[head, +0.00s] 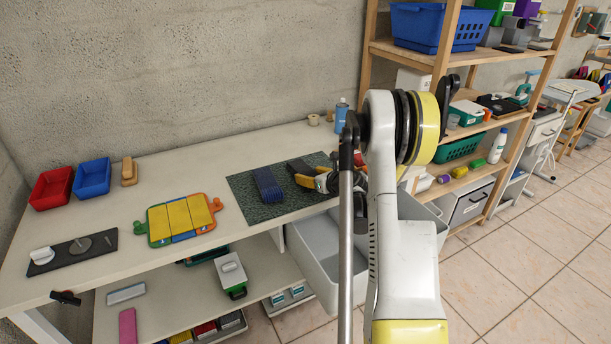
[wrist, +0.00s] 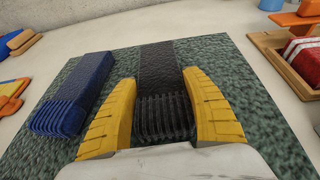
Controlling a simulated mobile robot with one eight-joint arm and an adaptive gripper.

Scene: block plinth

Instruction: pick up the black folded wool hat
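The black folded wool hat (wrist: 158,66) lies on a dark green mat (wrist: 232,62), its ribbed end towards me in the wrist view. In the head view the hat (head: 298,164) shows only partly beside my gripper. My gripper (wrist: 159,80) is open, with one yellow finger on each side of the ribbed end; I cannot tell whether they touch it. In the head view my gripper (head: 312,177) is low over the right part of the mat, partly hidden by my arm. A similar blue folded hat (wrist: 80,88) lies left of the black one, apart from the left finger.
A wooden tray with a red-and-white item (wrist: 300,52) stands right of the mat. Left of the mat is a yellow-panelled board (head: 181,218). Red (head: 51,188) and blue (head: 92,177) bins stand further left. A blue bottle (head: 341,115) stands behind.

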